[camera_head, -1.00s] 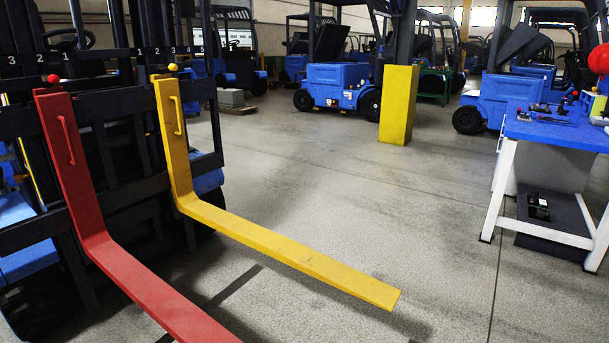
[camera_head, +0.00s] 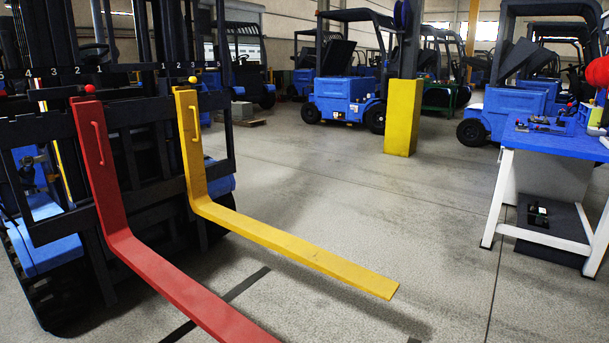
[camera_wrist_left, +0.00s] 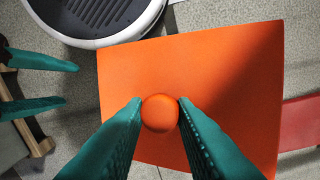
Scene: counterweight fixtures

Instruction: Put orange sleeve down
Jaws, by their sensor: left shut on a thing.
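The orange sleeve shows in the left wrist view as a broad flat orange panel (camera_wrist_left: 225,75) with a round orange knob (camera_wrist_left: 160,113). My left gripper (camera_wrist_left: 160,108) is shut on the knob, one teal finger on each side. The sleeve hangs over the grey floor. My right gripper (camera_wrist_left: 75,84) shows at the left edge of this view, its two teal fingers apart and clear of the sleeve. Neither gripper nor the sleeve is in the head view.
A forklift at the left of the head view carries a red fork (camera_head: 122,215) and a yellow fork (camera_head: 290,250). A blue-topped workbench (camera_head: 555,140) stands at the right. A yellow post (camera_head: 403,117) stands behind. The floor between is clear.

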